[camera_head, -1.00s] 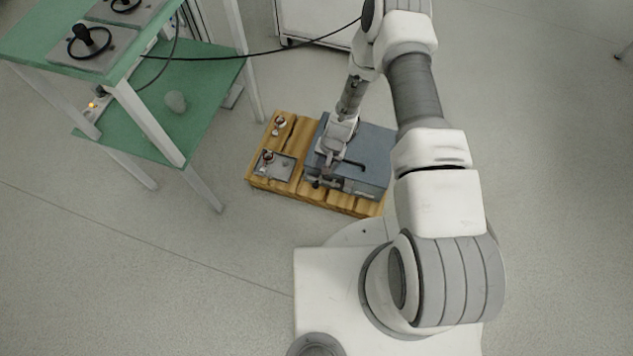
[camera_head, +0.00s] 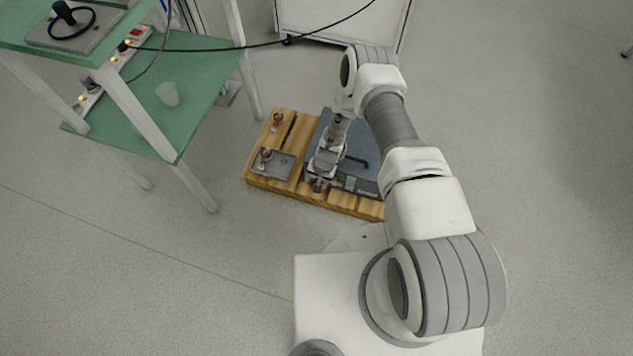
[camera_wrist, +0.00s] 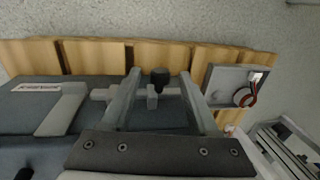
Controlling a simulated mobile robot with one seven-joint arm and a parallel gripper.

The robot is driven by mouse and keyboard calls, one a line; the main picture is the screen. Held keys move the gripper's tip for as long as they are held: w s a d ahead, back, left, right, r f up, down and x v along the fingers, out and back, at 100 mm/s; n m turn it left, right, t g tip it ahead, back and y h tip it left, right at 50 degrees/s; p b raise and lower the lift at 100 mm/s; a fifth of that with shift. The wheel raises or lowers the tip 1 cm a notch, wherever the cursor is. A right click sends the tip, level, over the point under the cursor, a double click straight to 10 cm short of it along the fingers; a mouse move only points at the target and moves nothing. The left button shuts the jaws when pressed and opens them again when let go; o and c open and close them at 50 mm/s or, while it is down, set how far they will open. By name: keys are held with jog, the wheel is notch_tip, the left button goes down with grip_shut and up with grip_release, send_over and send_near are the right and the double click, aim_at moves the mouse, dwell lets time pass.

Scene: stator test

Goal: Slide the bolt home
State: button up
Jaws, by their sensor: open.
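A blue-grey box (camera_head: 364,144) lies on a wooden pallet; it also fills the left of the wrist view (camera_wrist: 100,86). The bolt (camera_wrist: 104,94) is a grey bar at the box's edge, with an upright black knob (camera_wrist: 160,78). My gripper (camera_wrist: 160,74) is open, with one finger on each side of the knob. A gap shows between the knob and each finger. In the head view my gripper (camera_head: 318,184) is over the box's near left edge, and the arm hides the bolt there.
A similar part (camera_head: 278,119) stands behind. A black handle (camera_head: 357,162) rises from the box. A green-shelved table (camera_head: 205,65) stands at left.

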grip_shut()
dwell(0.3)
dwell(1.1)
